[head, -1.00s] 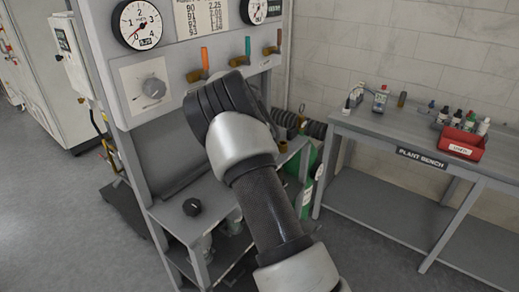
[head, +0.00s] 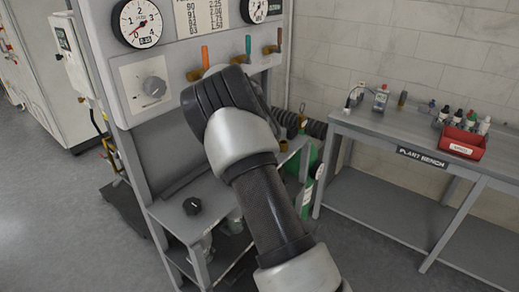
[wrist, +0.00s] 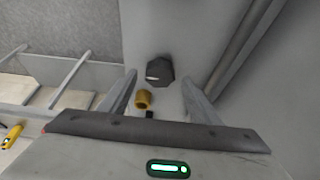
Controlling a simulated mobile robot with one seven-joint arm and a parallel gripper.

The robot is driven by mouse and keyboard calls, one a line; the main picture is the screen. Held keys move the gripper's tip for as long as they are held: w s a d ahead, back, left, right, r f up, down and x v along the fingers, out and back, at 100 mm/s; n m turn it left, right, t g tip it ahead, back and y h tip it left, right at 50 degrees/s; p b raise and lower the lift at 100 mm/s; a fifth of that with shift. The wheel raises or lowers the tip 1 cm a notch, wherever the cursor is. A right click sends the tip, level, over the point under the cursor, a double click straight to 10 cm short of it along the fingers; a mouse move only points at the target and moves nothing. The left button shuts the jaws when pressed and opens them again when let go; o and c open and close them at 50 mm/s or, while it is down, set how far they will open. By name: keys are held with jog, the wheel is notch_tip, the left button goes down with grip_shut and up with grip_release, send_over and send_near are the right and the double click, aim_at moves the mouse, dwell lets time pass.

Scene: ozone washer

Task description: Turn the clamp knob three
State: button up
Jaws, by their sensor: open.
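A black faceted knob (head: 192,206) sits on the grey lower shelf of the panel stand in the head view. A dark knob with a pale mark (wrist: 158,70) shows in the wrist view, just beyond and between my fingertips; it looks like the same one, but I cannot read a number on it. My gripper (wrist: 158,80) is open and empty, its two fingers apart on either side of the view line to the knob. I see no contact. In the head view my own arm hides the gripper.
A small brass cylinder (wrist: 143,98) shows between the fingers, near the knob. The upright panel holds gauges (head: 137,23), a grey dial (head: 153,86) and coloured valve handles (head: 248,46). A plant bench (head: 400,135) with bottles and a red bin (head: 463,142) stands right. The floor at left is clear.

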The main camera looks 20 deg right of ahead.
jog(key=v, duration=0.5)
jog(key=shift+a+r, duration=0.1)
jog(key=shift+r, duration=0.15)
